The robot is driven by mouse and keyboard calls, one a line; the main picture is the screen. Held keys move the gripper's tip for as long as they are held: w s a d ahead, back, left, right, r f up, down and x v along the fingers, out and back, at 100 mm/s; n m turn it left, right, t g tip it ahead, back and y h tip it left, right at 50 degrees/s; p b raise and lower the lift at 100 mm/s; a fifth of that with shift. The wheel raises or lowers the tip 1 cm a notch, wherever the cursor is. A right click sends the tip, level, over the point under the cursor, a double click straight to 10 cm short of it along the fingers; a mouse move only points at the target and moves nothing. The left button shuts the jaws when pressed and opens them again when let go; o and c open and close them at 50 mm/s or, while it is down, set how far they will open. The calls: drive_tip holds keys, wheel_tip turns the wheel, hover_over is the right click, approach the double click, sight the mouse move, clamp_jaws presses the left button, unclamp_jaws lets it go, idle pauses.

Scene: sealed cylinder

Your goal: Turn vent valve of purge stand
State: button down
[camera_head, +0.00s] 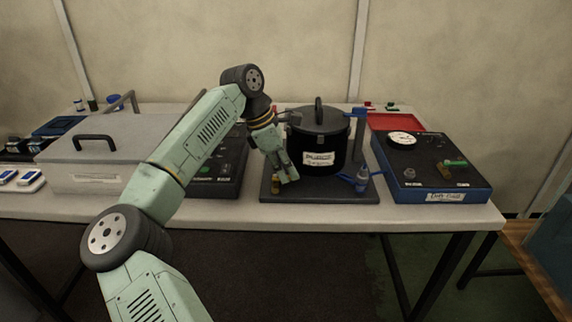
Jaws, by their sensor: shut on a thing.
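The purge stand is a black lidded pot (322,139) with a white label on its front, standing on a dark base plate (320,191) on the bench. A small brass-coloured fitting (276,184), which looks like the vent valve, is at the front left of the plate. My gripper (285,177) reaches down at the left side of the pot, its fingers shut at this fitting. The fingers hide much of it, and its handle angle cannot be made out.
A blue panel box (432,168) with a gauge is further right. A grey lidded case (95,158) stands left. The pot is close beside my gripper.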

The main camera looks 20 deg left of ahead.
drive_tip(key=shift+m, duration=0.5)
drive_tip(key=c, duration=1.6)
unclamp_jaws()
drive_tip(key=shift+s, duration=0.1)
drive_tip(key=v, duration=1.2)
drive_tip(key=shift+w, duration=0.2)
